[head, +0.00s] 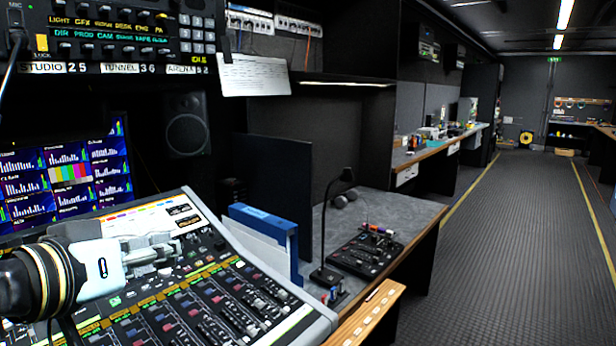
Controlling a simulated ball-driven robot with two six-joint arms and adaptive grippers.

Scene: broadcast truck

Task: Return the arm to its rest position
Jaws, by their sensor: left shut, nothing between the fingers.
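My left arm comes in from the left edge, low over a large audio mixing console (250,295). My left gripper (165,256) is at the end of this arm, pointing right above the console's upper left part. Its fingers are closed and hold nothing. I cannot tell whether the fingers touch the console surface. My right gripper is not in view.
A blue binder (262,222) stands behind the console's right edge. Right of it, a gooseneck microphone (330,220) and a black control panel (366,254) sit on the grey desk. Monitors (60,175) and a speaker (185,125) are behind. The aisle floor (520,230) at right is clear.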

